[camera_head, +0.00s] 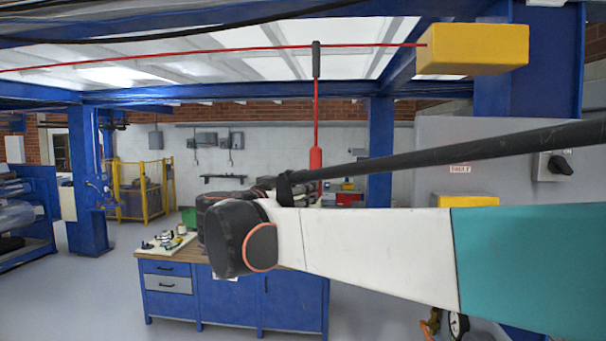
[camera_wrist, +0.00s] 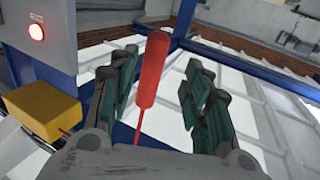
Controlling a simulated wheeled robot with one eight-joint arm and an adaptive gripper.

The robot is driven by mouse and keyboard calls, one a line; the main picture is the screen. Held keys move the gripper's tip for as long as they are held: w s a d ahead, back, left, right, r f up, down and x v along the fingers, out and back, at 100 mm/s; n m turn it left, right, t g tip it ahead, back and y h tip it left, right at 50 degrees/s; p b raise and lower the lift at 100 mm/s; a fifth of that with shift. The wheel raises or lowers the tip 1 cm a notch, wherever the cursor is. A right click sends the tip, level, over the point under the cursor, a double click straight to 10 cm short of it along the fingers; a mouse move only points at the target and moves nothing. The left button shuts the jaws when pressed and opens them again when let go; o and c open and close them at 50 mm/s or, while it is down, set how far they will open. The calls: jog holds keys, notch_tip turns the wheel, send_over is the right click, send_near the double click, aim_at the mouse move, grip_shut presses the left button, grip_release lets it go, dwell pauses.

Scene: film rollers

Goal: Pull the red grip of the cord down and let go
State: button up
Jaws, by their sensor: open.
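The red grip (camera_head: 316,158) hangs upright on a thin red cord (camera_head: 316,110), below a dark sleeve on a horizontal red line near the ceiling. In the wrist view the red grip (camera_wrist: 153,70) appears between the two fingers of my gripper (camera_wrist: 162,72). The fingers stand apart with a visible gap on each side of it, wider on the right, and I see no contact. How far along my view the grip lies is hard to tell. In the head view my arm hides the gripper and the grip's lower end.
The horizontal red line runs to a yellow box (camera_head: 472,50) at upper right. A grey panel with a lit red button (camera_wrist: 36,33) shows in the wrist view. A blue workbench (camera_head: 225,300) with small items stands below. Blue columns (camera_head: 380,150) stand behind.

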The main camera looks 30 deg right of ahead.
jog(key=s+a+f+n+g+y+b, duration=0.15)
jog(key=s+f+b, duration=0.4)
jog(key=f, duration=0.65)
jog(key=s+f+n+y+b, duration=0.25)
jog(key=s+f+b, duration=0.3)
jog(key=f, duration=0.65)
jog(key=s+a+f+n+g+y+b, duration=0.1)
jog(key=s+f+y+b, duration=0.35)
jog(key=f, duration=0.65)
jog(key=s+a+f+n+y+b, duration=0.2)
jog(key=f+b, duration=0.4)
jog(key=f, duration=0.4)
jog(key=s+a+f+n+y+b, duration=0.2)
jog(key=s+a+f+b, duration=0.2)
jog(key=f, duration=0.7)
jog(key=s+a+f+n+y+b, duration=0.2)
jog(key=s+a+f+b, duration=0.2)
jog(key=f+b, duration=0.4)
notch_tip(320, 180, down, 2)
jog(key=shift+s+f, duration=0.25)
jog(key=shift+s, duration=0.6)
jog(key=shift+y, duration=0.25)
jog(key=shift+c, duration=0.4)
